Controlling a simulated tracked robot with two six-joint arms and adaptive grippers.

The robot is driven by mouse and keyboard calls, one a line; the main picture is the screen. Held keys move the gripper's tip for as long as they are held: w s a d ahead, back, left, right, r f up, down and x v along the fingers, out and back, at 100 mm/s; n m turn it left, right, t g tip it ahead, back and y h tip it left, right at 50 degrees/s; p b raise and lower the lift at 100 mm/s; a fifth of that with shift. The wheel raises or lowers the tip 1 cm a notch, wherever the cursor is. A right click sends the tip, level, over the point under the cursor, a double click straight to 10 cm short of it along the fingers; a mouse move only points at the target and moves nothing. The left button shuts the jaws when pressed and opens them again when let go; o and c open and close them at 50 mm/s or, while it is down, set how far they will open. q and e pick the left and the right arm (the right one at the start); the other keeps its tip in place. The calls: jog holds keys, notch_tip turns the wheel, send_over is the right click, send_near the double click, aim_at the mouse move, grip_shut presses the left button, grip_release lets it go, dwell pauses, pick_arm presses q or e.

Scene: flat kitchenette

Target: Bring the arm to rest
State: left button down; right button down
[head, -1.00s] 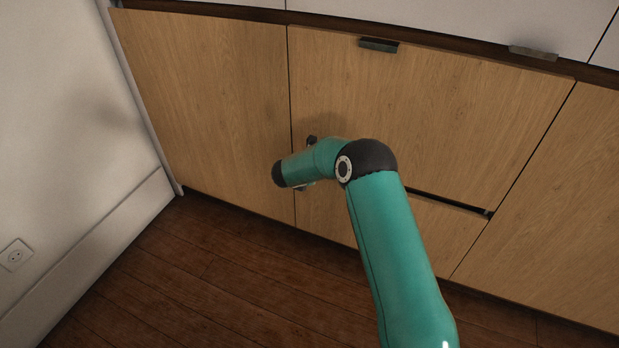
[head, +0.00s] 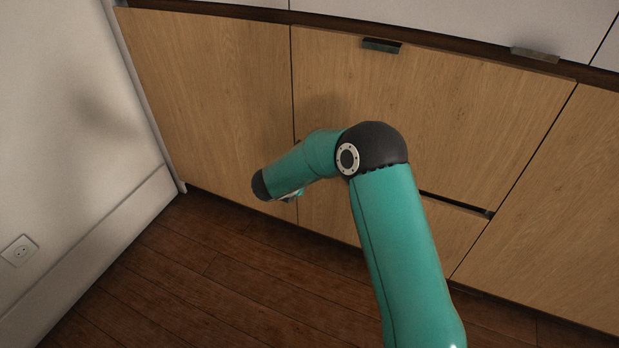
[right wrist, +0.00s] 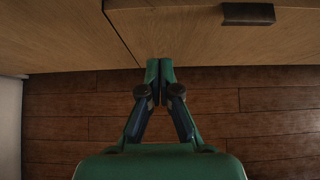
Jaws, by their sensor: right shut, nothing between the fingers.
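My right arm (head: 395,240) is green with black joints and reaches up from the bottom of the head view, bent at the elbow toward the left. Its far end is in front of the wooden cabinet doors, and its gripper is mostly hidden behind the arm there. In the right wrist view my right gripper (right wrist: 160,68) has its two green fingers together with nothing between them. The fingertips appear over the lower edge of the cabinet front. My left gripper is not in view.
Wooden cabinet fronts (head: 210,100) with dark handles (head: 381,45) stand ahead. A white wall (head: 60,110) with a socket (head: 19,250) is at the left. The dark plank floor (head: 200,285) is clear. A dark handle (right wrist: 248,14) also shows in the right wrist view.

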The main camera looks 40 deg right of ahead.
jog(key=s+a+f+m+g+y, duration=0.1)
jog(key=s+a+f+g+y, duration=0.15)
jog(key=s+f, duration=0.3)
jog(key=s+a+f+m+g+y, duration=0.1)
jog(key=s+a+f+g, duration=0.1)
jog(key=s+a+f, duration=0.35)
jog(key=s+a+f+m+g+y, duration=0.1)
jog(key=s+a+f+g+y, duration=0.15)
jog(key=s, duration=0.55)
jog(key=s+a+f+m+y, duration=0.2)
jog(key=s+a+m+y, duration=0.2)
jog(key=s+a+m, duration=0.4)
jog(key=s+a+f+m+y, duration=0.25)
jog(key=s+a+m, duration=0.35)
jog(key=a+m, duration=0.3)
jog(key=w+r+m+t+p, duration=0.1)
jog(key=w+r+m+p, duration=0.1)
jog(key=r+p, duration=1.4)
jog(key=w+d+r+m+t+p, duration=0.1)
jog(key=r+m+t+p, duration=0.1)
jog(key=r+p, duration=1.4)
jog(key=shift+w+d+m, duration=0.15)
jog(key=shift+w+m, duration=0.2)
jog(key=shift+m, duration=0.55)
